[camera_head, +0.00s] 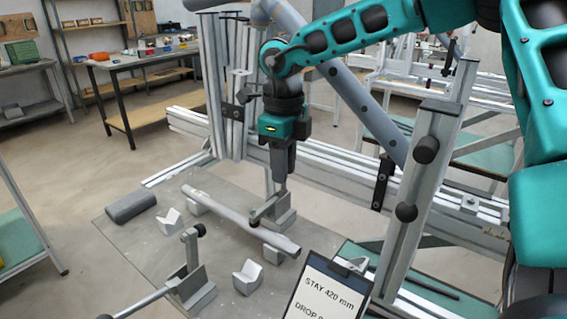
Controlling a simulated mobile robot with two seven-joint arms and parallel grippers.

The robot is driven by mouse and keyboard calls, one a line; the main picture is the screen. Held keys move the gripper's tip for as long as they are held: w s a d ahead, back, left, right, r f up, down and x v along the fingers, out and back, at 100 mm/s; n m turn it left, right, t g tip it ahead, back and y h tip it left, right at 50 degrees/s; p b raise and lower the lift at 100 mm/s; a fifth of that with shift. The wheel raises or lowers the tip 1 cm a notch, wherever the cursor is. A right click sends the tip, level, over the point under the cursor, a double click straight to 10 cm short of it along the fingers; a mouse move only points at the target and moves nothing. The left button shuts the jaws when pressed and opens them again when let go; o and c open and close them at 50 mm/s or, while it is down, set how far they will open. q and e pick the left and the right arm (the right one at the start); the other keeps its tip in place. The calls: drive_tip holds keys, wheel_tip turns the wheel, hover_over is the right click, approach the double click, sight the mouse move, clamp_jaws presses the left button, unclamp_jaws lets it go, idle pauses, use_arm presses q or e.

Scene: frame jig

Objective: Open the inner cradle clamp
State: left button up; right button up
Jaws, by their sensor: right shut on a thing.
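A grey tube (232,215) lies slantwise across V-shaped supports on a grey plate (150,240). One clamp (284,217) stands at the far side of the tube, with its lever arm reaching down toward the tube's surface. My right gripper (280,180) comes down from above and is shut on this clamp's handle; the fingers hide most of the grip. A second clamp (194,287) stands nearer, at the front left, with its upright handle and dark knob free and a long rod reaching left. My left gripper is not in view.
Empty V-blocks (247,277) and a dark grey cylinder (131,206) sit on the plate. A clipboard (328,290) reading "STAY 420 mm" is at the front. Aluminium frame posts (430,165) and a grey diagonal tube (355,105) stand close around my right arm.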

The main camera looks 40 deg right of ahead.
clamp_jaws()
drive_tip(key=shift+w+d+f+g+y, duration=0.1)
drive_tip(key=shift+d+g+y, duration=0.05)
drive_tip(key=shift+d+y, duration=0.35)
drive_tip(key=shift+w+d+f+g+y, duration=0.15)
drive_tip(key=shift+d+y, duration=0.1)
drive_tip(key=shift+y, duration=0.35)
drive_tip(key=shift+w+d+g+y+b, duration=0.15)
drive_tip(key=shift+d+g+y+b, duration=0.2)
drive_tip(key=shift+d+y, duration=0.4)
drive_tip(key=shift+a, duration=0.2)
drive_tip(key=o, duration=0.7)
unclamp_jaws()
wheel_tip(320, 180, up, 20)
drive_tip(key=shift+r+p, duration=0.1)
drive_tip(key=shift+p, duration=0.85)
